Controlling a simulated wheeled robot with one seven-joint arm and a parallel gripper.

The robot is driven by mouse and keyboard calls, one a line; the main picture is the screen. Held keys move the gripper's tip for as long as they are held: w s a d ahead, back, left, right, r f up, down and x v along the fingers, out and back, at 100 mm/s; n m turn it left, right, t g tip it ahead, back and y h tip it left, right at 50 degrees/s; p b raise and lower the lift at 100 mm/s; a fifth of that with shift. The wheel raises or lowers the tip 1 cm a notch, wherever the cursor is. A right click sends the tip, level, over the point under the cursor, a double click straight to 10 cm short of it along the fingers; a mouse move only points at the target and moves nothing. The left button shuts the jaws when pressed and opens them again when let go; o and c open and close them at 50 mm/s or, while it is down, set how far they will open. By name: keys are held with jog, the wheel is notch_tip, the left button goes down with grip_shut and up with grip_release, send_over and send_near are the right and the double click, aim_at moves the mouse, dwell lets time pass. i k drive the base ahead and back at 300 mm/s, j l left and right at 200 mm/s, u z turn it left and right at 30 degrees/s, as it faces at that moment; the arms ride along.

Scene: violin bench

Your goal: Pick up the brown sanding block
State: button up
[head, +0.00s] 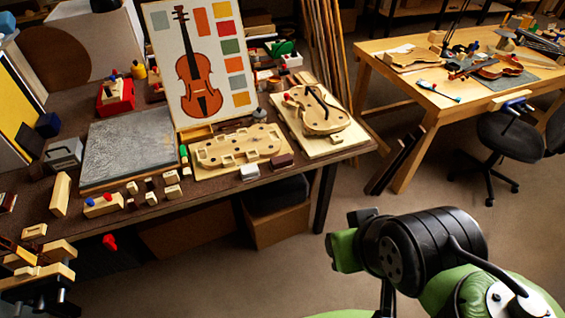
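A dark reddish-brown block (281,161), which looks like the brown sanding block, lies near the front right edge of the dark workbench (230,198). It sits at the right end of a pale wooden mould board (215,164), just right of a whitish block (250,172). My green and black arm is at the lower right, over the floor in front of the bench. Its end, seemingly my gripper (343,248), is below and to the right of the brown block and well apart from it. Its fingers cannot be made out clearly, nor whether it is open.
A violin body on a pale board (330,142) lies right of the brown block. A violin chart (197,65) stands behind. Several small wooden blocks line the bench's front left, by a grey slab (128,148). A second wooden table (425,100) and a chair (515,135) stand right.

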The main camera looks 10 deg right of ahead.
aim_at(282, 161)
jog(key=i+j+u, duration=0.25)
jog(key=i, duration=0.15)
jog(key=i+j+u, duration=0.25)
jog(key=i, duration=0.15)
jog(key=i+u, duration=0.3)
jog(key=i, duration=0.15)
